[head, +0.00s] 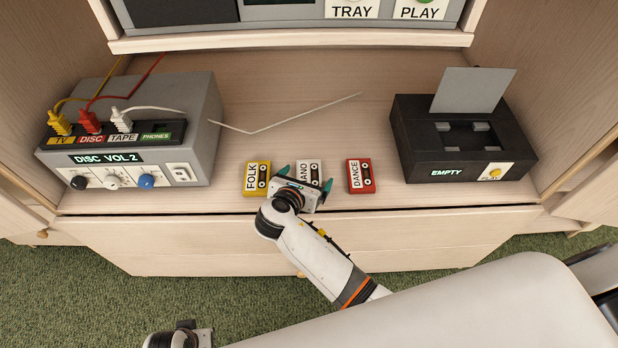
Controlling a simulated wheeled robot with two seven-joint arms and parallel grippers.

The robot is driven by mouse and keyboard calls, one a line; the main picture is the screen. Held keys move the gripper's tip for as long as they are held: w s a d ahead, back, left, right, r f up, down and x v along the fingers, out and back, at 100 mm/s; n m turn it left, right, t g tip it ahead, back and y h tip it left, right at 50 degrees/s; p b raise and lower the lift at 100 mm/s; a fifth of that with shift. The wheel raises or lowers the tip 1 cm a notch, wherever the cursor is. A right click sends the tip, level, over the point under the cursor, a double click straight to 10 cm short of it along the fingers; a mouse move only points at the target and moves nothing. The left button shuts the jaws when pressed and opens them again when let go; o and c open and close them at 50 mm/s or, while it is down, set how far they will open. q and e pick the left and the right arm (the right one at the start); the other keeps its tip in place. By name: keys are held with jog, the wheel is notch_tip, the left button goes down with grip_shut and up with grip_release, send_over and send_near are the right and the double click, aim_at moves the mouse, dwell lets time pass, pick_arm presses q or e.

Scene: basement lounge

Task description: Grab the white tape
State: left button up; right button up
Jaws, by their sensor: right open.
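The white tape (308,170) lies on the cabinet shelf between a yellow tape and a red tape. Its label reads "ANO", with the start of the word hidden. My right gripper (305,180) is open at the white tape, with one teal-tipped finger on its left and the other on its right. The gripper body covers the tape's near part. I cannot tell whether the fingers touch it. My left gripper's jaws are not in view.
The yellow FOLK tape (256,179) is close to my right gripper's left finger; the red DANCE tape (361,176) lies to the right. A grey amplifier box (205,120) with plugs stands left, a black tape deck (415,150) with its lid up right. A white cable (300,115) lies behind.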

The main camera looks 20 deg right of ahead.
jog(key=shift+w+d+f, duration=0.15)
jog(key=shift+w+f, duration=0.05)
jog(key=c, duration=1.4)
jog(key=shift+r, duration=0.1)
